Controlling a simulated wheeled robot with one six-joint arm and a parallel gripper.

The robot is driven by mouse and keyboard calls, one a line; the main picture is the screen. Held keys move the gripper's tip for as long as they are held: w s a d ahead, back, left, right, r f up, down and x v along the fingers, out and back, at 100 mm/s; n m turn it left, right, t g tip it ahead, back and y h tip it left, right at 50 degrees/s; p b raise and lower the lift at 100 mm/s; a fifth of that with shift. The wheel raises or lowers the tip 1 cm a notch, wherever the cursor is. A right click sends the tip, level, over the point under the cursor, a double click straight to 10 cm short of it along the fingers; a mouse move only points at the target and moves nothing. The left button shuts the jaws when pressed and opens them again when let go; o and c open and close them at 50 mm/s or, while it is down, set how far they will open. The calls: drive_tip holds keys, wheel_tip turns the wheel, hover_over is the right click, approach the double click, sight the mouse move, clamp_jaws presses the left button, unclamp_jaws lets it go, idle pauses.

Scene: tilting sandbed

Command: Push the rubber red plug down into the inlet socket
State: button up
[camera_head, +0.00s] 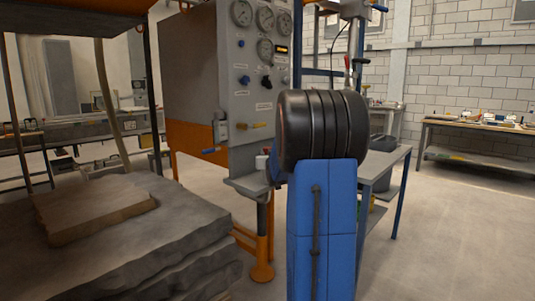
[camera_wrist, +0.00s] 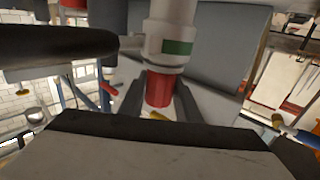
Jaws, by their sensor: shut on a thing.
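The red plug (camera_wrist: 158,90) is between the two dark fingers of my gripper (camera_wrist: 160,97) in the wrist view, and the gripper is shut on it. The inlet socket appears to be the pale cylindrical fitting with a green patch (camera_wrist: 172,38). The plug's end meets this fitting's rim in the wrist view, in line with it; how deep it sits I cannot tell. In the head view, the pale fitting (camera_head: 262,162) and a small bit of red show just left of my arm. My gripper is hidden behind my arm there.
A grey gauge panel (camera_head: 255,80) with knobs and valve handles stands behind the fitting. A small grey shelf (camera_head: 250,186) is below it. Layered rock slabs (camera_head: 130,240) fill the lower left. A workbench (camera_head: 480,130) stands at the back right, with open floor before it.

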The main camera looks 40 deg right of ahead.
drive_tip(key=o, duration=1.3)
drive_tip(key=shift+f, duration=0.1)
drive_tip(key=shift+s, duration=0.1)
drive_tip(key=v, duration=1.7)
drive_tip(key=shift+a, duration=0.2)
